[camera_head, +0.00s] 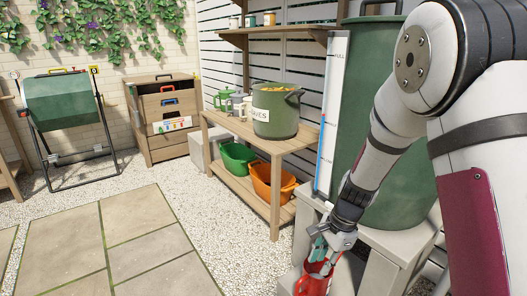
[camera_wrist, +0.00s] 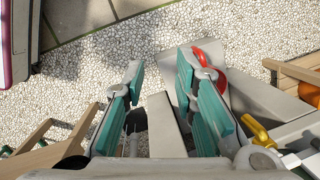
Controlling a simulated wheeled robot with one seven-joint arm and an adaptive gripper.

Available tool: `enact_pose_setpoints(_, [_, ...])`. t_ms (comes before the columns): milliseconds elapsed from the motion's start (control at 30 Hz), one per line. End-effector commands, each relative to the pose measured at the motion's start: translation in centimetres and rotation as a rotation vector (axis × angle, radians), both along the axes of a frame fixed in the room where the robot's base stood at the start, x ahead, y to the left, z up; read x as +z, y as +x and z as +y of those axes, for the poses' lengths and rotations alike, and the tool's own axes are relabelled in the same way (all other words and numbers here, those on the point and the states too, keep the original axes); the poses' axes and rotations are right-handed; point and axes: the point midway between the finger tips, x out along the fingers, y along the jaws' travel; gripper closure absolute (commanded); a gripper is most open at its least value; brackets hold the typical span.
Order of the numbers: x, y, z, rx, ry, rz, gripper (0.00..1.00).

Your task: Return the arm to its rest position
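My gripper (camera_head: 325,250) hangs low in front of the green water barrel, at the lower right of the head view. In the wrist view its two teal-padded fingers (camera_wrist: 160,88) stand apart with nothing between them. A red object (camera_head: 314,283), perhaps a can or jug, is just below the gripper at the bottom edge of the head view. In the wrist view a red handle-like part (camera_wrist: 210,52) shows beyond the right finger. The fingers hide some of it, and I cannot tell whether they touch it.
The tall green barrel (camera_head: 385,190) stands on grey blocks (camera_head: 395,243) beside my arm. A yellow tap (camera_wrist: 258,135) shows close to the right finger. A wooden bench (camera_head: 225,140) holds a labelled green bucket (camera_head: 276,115). Paving (camera_head: 140,240) and gravel lie open at left.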

Motion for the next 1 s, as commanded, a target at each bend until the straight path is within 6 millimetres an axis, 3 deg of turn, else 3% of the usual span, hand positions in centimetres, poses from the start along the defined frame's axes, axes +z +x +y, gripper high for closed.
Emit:
enact_pose_setpoints(33, [2.5, -0.8, 0.3, 0.053, 0.01, -0.018, 0.74])
enact_pose_setpoints(200, [9.0, -4.9, 1.0, 0.256, 0.029, -0.057, 0.74])
enact_pose_setpoints(500, [17.7, -14.2, 0.9, 0.608, 0.005, -0.116, 0.74])
enact_pose_setpoints(700, [21.2, -21.2, 0.0, 0.828, -0.046, -0.137, 0.74])
enact_pose_setpoints(1000, [22.9, -30.2, -1.9, 1.082, -0.142, -0.131, 0.74])
